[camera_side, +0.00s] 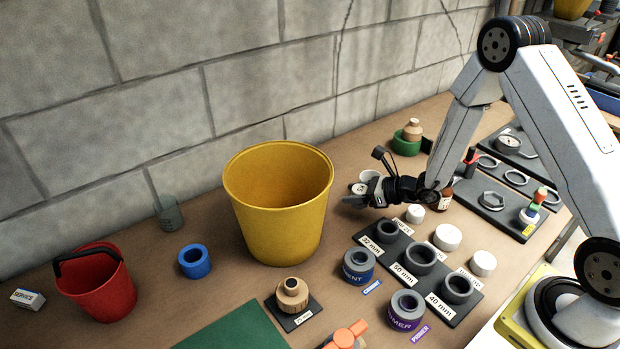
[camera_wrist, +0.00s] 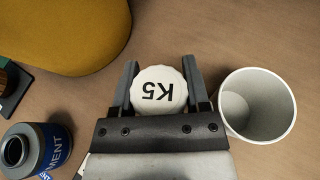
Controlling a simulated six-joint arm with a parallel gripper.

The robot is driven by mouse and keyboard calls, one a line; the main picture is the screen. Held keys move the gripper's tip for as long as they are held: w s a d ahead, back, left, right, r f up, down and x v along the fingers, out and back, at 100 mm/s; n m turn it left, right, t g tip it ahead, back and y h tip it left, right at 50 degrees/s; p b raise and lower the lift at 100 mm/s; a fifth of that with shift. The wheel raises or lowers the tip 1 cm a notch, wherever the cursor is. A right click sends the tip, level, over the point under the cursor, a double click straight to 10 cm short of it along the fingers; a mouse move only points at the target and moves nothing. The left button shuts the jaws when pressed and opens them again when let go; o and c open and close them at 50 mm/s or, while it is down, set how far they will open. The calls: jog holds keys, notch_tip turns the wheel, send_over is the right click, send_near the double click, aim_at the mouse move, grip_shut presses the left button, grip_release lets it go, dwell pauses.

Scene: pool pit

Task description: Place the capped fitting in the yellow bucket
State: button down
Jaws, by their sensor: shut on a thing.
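The yellow bucket (camera_side: 278,215) stands upright on the bench near the wall; its edge also fills the upper left of the wrist view (camera_wrist: 70,35). My gripper (camera_side: 358,194) is just right of the bucket, low over the bench and outside the bucket.
An open white cup (camera_wrist: 257,106) stands close to the right finger. The cement can (camera_side: 358,266), purple primer can (camera_side: 406,311) and grey socket tray (camera_side: 421,272) are in front. A red bucket (camera_side: 97,285) and blue ring (camera_side: 194,261) lie to the left.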

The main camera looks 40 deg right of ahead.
jog(key=shift+f, duration=1.7)
jog(key=shift+f, duration=0.15)
jog(key=shift+c, duration=1.8)
grip_release()
jog(key=shift+r, duration=0.2)
jog(key=v, duration=1.2)
jog(key=shift+a, duration=0.1)
